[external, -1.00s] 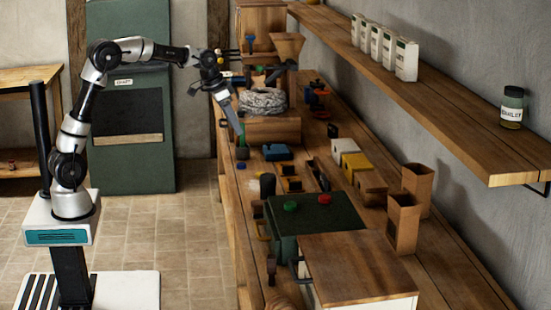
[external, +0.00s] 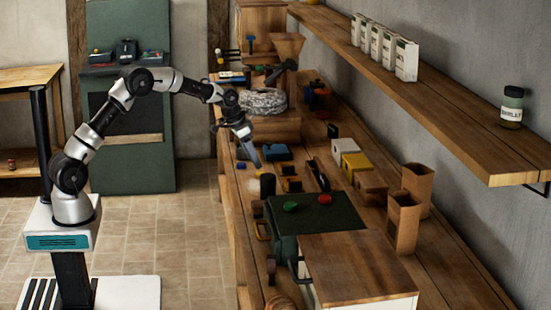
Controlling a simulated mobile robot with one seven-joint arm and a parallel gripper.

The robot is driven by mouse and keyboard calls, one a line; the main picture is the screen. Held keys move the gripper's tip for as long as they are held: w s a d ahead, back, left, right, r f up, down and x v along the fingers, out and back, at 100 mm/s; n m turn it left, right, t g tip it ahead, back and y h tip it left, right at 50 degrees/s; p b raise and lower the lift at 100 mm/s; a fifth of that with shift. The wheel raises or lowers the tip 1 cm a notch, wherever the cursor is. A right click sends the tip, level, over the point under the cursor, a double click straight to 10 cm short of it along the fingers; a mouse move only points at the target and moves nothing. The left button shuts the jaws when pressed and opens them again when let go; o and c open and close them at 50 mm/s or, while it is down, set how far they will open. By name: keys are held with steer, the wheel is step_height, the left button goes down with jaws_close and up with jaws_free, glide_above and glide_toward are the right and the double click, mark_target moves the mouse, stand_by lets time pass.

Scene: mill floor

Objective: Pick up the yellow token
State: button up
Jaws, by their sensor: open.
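I cannot make out a yellow token for certain in the external view; it may be hidden or too small to tell. My gripper (external: 256,164) is low over the workbench, pointing down and to the right, beside a blue block (external: 277,152). It is open, and I see nothing held in it. A small blue piece (external: 241,166) lies on the bench just left of the gripper. Small dark trays (external: 290,178) with yellowish parts lie to the right of the gripper tip.
A dark cylinder (external: 267,185) stands close below the gripper. A green-topped machine (external: 335,215) carries a green and a red button. A yellow box (external: 355,166) and paper bags (external: 403,222) stand on the right. A wall shelf (external: 420,80) overhangs the bench.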

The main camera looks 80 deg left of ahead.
mark_target(260, 173)
steer(key=b+x, duration=0.1)
steer(key=x, duration=0.4)
steer(key=shift+s+a+f, duration=0.1)
steer(key=shift+a+f, duration=0.05)
steer(key=shift+a, duration=0.05)
steer(key=c, duration=1.1)
